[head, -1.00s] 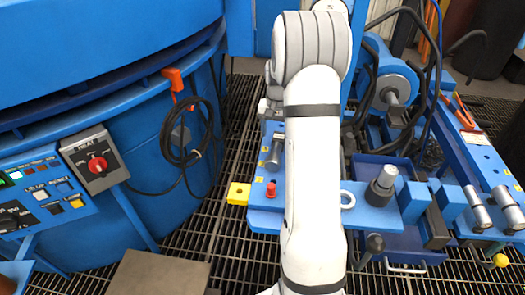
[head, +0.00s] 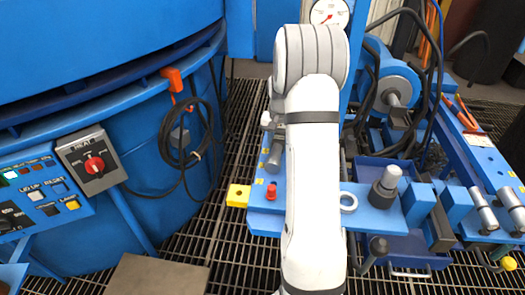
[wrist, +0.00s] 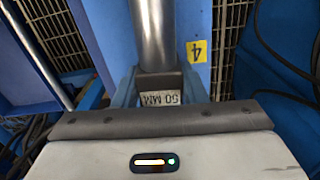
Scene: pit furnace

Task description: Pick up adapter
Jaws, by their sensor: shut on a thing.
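My gripper (wrist: 160,86) is shut on the block, with a blue finger on each side. A blue plate with a yellow "4" tag (wrist: 196,52) lies behind the adapter; I cannot tell whether they touch.
A large blue furnace body (head: 130,130) with a coiled cable (head: 180,160) stands left. Open floor grating (head: 225,255) lies between them.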

